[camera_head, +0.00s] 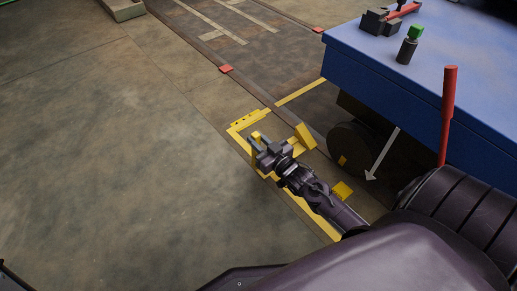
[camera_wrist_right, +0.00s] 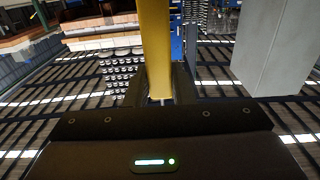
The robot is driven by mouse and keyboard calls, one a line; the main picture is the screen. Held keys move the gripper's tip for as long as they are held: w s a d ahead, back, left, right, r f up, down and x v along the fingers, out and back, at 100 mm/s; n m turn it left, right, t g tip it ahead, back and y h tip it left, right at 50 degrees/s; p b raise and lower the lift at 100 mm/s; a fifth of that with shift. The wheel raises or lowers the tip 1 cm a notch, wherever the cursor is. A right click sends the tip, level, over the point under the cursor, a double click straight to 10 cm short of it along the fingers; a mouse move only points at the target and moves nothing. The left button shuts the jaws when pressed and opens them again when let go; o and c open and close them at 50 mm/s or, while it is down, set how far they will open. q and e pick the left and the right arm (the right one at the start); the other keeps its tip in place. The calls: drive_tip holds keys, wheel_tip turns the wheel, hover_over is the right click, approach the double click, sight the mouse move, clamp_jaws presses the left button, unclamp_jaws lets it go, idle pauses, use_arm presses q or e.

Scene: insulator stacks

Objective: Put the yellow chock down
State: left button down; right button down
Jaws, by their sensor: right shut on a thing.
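My right gripper (camera_head: 260,148) is shut on a yellow chock (camera_head: 256,135), of which only a small part shows between the fingers in the head view. In the right wrist view the chock (camera_wrist_right: 155,45) is a long yellow bar held upright between the dark fingers. The gripper appears over or near a yellow floor outline (camera_head: 243,121); I cannot tell its height. Another yellow piece (camera_head: 304,137) is just right of the gripper, near the cart's wheel. A further yellow piece (camera_head: 342,190) shows beside my right forearm. My left gripper is not in view.
A blue-topped cart (camera_head: 430,75) with a dark wheel (camera_head: 352,148) stands at right. On it are a green-capped bottle (camera_head: 408,45) and a dark clamp-like block (camera_head: 379,22). A red post (camera_head: 447,110) rises at its edge. The concrete floor (camera_head: 110,160) at left is clear.

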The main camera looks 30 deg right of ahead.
wheel_tip(320, 180, down, 6)
drive_tip(key=b, duration=0.3)
drive_tip(key=shift+w+r+b, duration=0.1)
drive_tip(key=shift+b, duration=0.25)
drive_tip(key=shift+r, duration=0.1)
drive_tip(key=c, duration=1.6)
unclamp_jaws()
drive_tip(key=shift+f, duration=0.25)
drive_tip(key=o, duration=0.3)
drive_tip(key=shift+o, duration=0.2)
drive_tip(key=shift+r, duration=0.1)
